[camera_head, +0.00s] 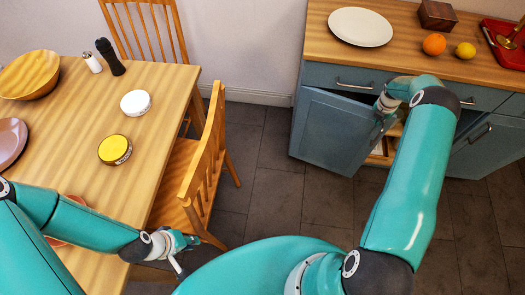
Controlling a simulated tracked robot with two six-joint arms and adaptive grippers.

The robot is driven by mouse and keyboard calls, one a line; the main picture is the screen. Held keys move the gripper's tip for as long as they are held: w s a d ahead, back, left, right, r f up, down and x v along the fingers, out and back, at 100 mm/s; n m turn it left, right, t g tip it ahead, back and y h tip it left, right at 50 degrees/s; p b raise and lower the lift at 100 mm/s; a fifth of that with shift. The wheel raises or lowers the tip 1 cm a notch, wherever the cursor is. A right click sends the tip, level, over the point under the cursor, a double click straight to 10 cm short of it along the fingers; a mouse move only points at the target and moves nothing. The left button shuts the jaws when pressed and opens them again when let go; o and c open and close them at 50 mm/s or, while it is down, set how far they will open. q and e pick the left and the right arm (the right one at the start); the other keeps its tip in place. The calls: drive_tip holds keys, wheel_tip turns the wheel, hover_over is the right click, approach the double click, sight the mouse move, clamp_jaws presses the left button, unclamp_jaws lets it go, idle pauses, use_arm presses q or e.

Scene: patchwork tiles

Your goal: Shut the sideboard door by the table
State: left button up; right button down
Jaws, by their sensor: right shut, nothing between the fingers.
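The sideboard (440,72) has a wooden top and blue-grey fronts. Its left door (332,130), the one nearer the table (75,125), stands ajar, with its free edge on the right swung out. A strip of the wooden interior (380,150) shows beside that edge. My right gripper (385,108) is shut and empty, at the upper free edge of this door; whether it touches the door is unclear. My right forearm hides part of the opening. My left gripper (178,250) is by the lower chair, away from the sideboard; its finger opening is hard to read.
A wooden chair (205,165) stands between table and sideboard, with clear dark floor (270,165) beside it. A plate (360,27), orange (434,44), lemon (465,50) and red tray (507,45) are on the sideboard. The right door (487,150) appears angled outward.

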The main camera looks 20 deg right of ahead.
drive_tip(key=shift+w+d, duration=0.35)
drive_tip(key=shift+d, duration=0.2)
drive_tip(key=shift+a+r, duration=0.1)
drive_tip(key=shift+a, duration=0.05)
